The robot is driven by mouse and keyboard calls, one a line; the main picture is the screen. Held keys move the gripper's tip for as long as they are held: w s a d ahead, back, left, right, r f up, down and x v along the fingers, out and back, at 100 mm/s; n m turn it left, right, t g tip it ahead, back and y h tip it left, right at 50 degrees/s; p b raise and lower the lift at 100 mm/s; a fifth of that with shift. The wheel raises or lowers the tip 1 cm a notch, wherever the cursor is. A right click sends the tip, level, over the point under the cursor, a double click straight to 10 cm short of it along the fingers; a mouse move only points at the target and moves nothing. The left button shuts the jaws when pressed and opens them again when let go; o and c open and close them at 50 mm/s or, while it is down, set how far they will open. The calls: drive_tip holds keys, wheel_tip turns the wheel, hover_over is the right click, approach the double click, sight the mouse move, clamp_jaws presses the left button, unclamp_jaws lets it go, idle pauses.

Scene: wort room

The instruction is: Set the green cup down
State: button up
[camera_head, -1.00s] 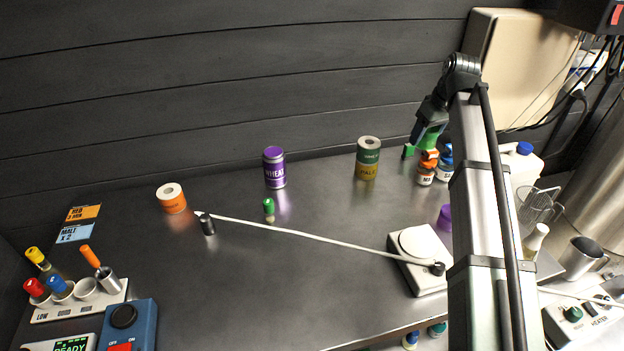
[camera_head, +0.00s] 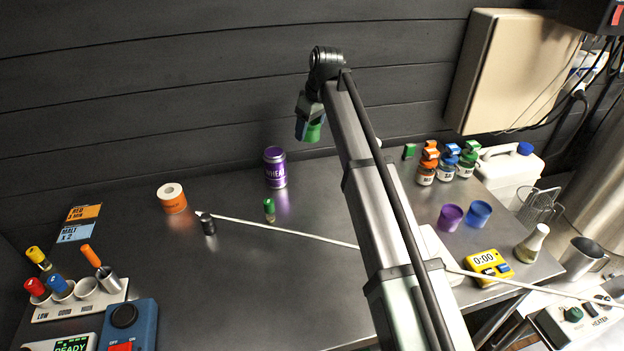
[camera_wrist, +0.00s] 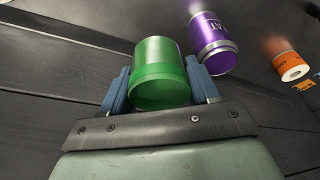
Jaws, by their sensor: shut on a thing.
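The green cup (camera_wrist: 158,72) is held between the two blue fingers of my gripper (camera_wrist: 160,88) in the wrist view. In the head view my gripper (camera_head: 309,128) is in the air near the back wall, right of the purple wheat can, and the green cup (camera_head: 315,130) shows at its end, partly hidden by the gripper. The cup appears to be above the dark worktop (camera_head: 270,270), clear of its surface. The purple cup (camera_head: 450,217) and the blue cup (camera_head: 479,213) stand on the right side of the worktop.
The purple wheat can (camera_head: 275,168) stands near the back. An orange-banded roll (camera_head: 172,198), a small green-topped vial (camera_head: 269,210) and a dark cylinder (camera_head: 207,224) are further left. A yellow timer (camera_head: 488,267) is at right. My arm hides the middle right.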

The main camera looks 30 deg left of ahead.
sight(308, 177)
drive_tip(key=f, duration=1.4)
drive_tip(key=shift+w+d+f, duration=0.1)
drive_tip(key=shift+d+f, duration=0.1)
drive_tip(key=o, duration=1.1)
drive_tip(key=shift+f, duration=0.1)
drive_tip(key=shift+c, duration=0.2)
drive_tip(key=v, duration=1.2)
